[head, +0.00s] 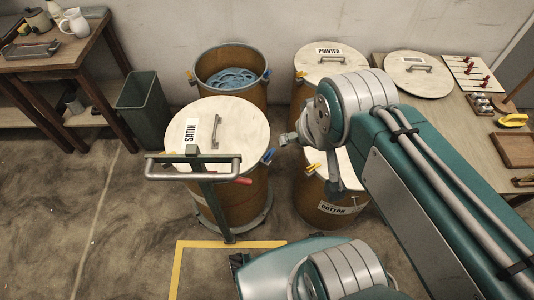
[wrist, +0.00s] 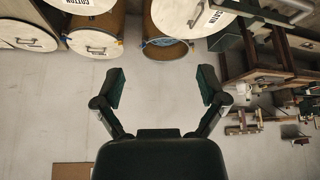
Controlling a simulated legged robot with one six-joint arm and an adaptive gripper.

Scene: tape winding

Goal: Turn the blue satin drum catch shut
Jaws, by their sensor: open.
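The satin drum (head: 240,205) is a tan drum with a pale lid (head: 225,120) marked SATIN, standing at the centre of the head view. Its blue catch (head: 268,156) sticks out at the right rim; I cannot tell its exact turn. A yellow catch (head: 197,198) is on the left rim. In the wrist view, the satin lid (wrist: 190,12) is at the top, cut off by the edge. My gripper (wrist: 163,88) is open and empty, its two fingers wide apart. In the head view my arm's end is right of the satin drum, apart from the blue catch.
A push handle (head: 190,173) stands in front of the satin drum. The cotton drum (head: 325,208) is at the right, partly behind my arm. An open drum (head: 232,72) with blue ribbon and the printed drum (head: 333,62) stand behind. A bin (head: 143,105) is left.

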